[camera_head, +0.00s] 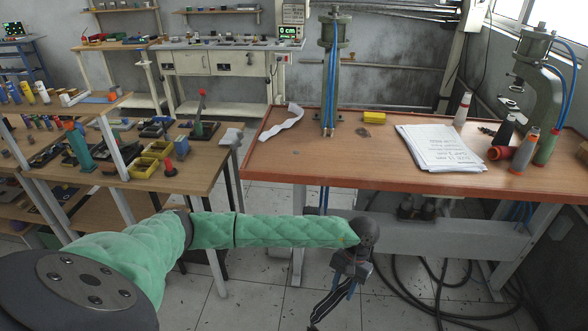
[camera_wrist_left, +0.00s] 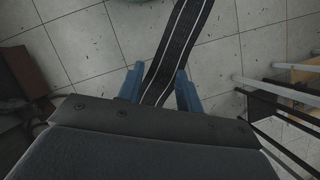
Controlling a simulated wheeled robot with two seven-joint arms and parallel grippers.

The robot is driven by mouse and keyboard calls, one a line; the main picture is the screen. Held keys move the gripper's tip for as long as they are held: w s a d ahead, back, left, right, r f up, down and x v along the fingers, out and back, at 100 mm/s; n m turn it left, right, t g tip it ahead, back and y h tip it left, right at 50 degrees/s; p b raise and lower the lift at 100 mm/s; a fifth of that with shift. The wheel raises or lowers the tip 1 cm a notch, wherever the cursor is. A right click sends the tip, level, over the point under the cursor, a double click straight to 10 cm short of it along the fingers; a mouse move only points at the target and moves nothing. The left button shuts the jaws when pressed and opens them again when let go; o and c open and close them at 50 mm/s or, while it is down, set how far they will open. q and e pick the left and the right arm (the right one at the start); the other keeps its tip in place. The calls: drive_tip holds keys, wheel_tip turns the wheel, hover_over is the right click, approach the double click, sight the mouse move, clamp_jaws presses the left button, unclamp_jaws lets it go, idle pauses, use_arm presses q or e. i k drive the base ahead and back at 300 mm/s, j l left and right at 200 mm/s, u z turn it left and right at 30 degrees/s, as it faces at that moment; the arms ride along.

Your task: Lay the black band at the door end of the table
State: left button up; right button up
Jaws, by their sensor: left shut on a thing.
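The black band (camera_head: 327,305) with pale lengthwise stripes hangs from my left gripper (camera_head: 347,287), low in front of the orange-edged table (camera_head: 330,172). In the left wrist view the band (camera_wrist_left: 180,45) runs between the two blue fingers of the gripper (camera_wrist_left: 158,90), which is shut on it. Its free length extends away over the tiled floor. The far end of the band is cut off in that view. The tabletop is above and beyond the gripper in the head view. My right gripper is not in view.
A crumpled white strip (camera_head: 281,122) lies at the table's left end. A press (camera_head: 333,75), a yellow block (camera_head: 374,117), papers (camera_head: 440,148) and several bottles stand or lie on the table. Bare wood shows front left. Cables (camera_head: 440,290) lie on the floor.

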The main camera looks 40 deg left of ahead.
sight(296, 131)
drive_tip(key=u, duration=0.45)
drive_tip(key=i+u, duration=0.15)
drive_tip(key=u, duration=0.25)
drive_tip(key=i+u, duration=0.1)
drive_tip(key=u, duration=0.35)
drive_tip(key=j, duration=0.1)
